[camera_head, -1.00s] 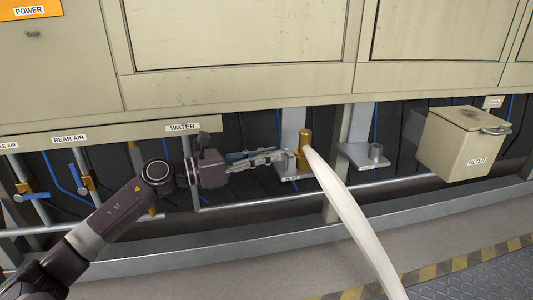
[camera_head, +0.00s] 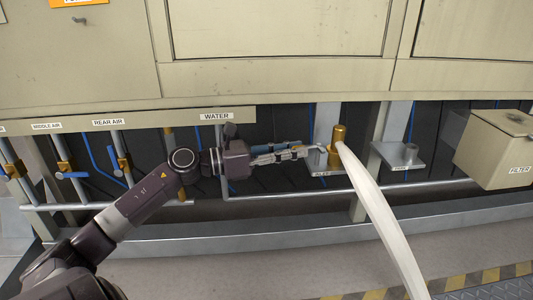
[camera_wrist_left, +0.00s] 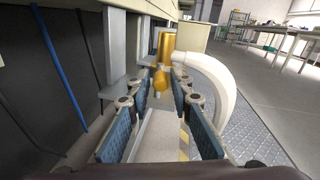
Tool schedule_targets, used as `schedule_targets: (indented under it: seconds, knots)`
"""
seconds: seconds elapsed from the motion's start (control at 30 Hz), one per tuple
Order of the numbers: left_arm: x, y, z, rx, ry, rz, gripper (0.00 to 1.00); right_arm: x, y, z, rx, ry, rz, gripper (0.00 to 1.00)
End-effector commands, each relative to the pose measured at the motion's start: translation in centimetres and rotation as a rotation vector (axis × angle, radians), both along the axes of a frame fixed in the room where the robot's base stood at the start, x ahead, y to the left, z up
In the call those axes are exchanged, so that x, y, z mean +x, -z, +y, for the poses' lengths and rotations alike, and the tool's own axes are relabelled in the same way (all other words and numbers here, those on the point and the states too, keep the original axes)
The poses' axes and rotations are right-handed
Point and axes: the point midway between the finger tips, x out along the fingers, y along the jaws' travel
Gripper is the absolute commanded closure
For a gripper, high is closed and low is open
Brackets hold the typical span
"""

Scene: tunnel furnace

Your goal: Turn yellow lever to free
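A yellow-gold fitting (camera_head: 338,135) stands upright at the inlet bracket, with a thick white hose (camera_head: 380,215) running down from it. In the left wrist view the fitting (camera_wrist_left: 166,45) is straight ahead, and a short yellow lever (camera_wrist_left: 160,80) juts from it towards me. My left gripper (camera_head: 318,150) reaches in from the left, its fingertips close beside the fitting. In the wrist view its blue-padded fingers (camera_wrist_left: 162,88) are apart, with the lever's end between their tips. I cannot tell whether they touch it. My right gripper is not in view.
Cream cabinet panels (camera_head: 280,76) overhang the arm. A grey bracket (camera_head: 405,160) and a filter box (camera_head: 495,148) are to the right. Blue-handled valves (camera_head: 75,174) are at the left. A grey pipe (camera_head: 280,193) runs low behind the hose.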

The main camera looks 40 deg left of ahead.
Motion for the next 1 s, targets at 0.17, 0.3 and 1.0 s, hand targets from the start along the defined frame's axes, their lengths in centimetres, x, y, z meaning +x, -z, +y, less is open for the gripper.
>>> schedule_targets:
  seconds: [0.17,0.3,1.0]
  knots:
    - [-2.4,0.2,1.7,-0.002,-0.003,0.004,0.80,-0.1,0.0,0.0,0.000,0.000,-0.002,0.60]
    - [-4.5,0.2,3.1,-0.002,-0.004,0.003,0.80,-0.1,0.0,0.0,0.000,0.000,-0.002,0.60]
    - [-8.5,0.0,5.9,0.001,-0.002,0.001,0.80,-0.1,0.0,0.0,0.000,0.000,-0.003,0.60]
